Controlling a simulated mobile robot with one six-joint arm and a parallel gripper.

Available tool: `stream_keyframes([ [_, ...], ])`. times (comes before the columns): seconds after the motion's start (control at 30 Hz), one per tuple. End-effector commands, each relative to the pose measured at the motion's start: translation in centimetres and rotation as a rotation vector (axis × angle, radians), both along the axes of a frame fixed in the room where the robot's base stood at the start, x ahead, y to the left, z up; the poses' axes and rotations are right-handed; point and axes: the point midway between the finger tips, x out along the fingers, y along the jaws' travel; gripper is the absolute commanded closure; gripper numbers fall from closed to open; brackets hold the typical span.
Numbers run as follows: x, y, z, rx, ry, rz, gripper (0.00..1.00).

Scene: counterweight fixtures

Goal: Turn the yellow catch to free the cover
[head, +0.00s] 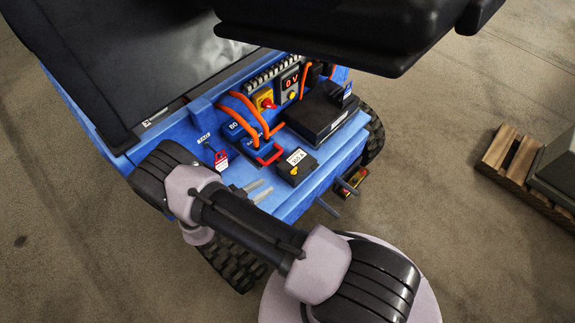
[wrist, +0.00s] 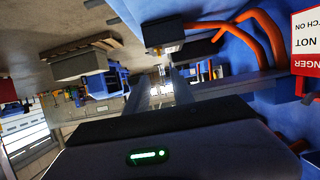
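A small yellow catch (head: 294,170) sits on top of a black cover (head: 289,176) with a white label, on the blue deck of the machine. My gripper (head: 258,190) is to the left of the cover, apart from it, with its two grey fingers pointing toward it. In the wrist view the fingers (wrist: 166,92) stand apart with a gap between them and nothing held.
A red-handled blue connector (head: 268,154) with orange cables stands just behind the cover. A red tag (head: 221,160) lies to the left. A yellow switch with a red knob (head: 264,100) and a display reading 0 V (head: 290,81) are behind. A black box (head: 322,112) is to the right.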

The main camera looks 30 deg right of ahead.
Motion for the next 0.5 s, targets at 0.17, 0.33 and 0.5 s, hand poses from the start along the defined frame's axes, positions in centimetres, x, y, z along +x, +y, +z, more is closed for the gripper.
stream_keyframes([
  [0.17, 1.5, -4.9, -2.4, 0.0, 0.002, -0.007, 0.71],
  [0.33, 3.1, -8.9, -4.2, 0.002, 0.001, -0.005, 0.71],
  [0.5, 4.1, -11.6, -5.3, 0.002, 0.002, -0.004, 0.71],
])
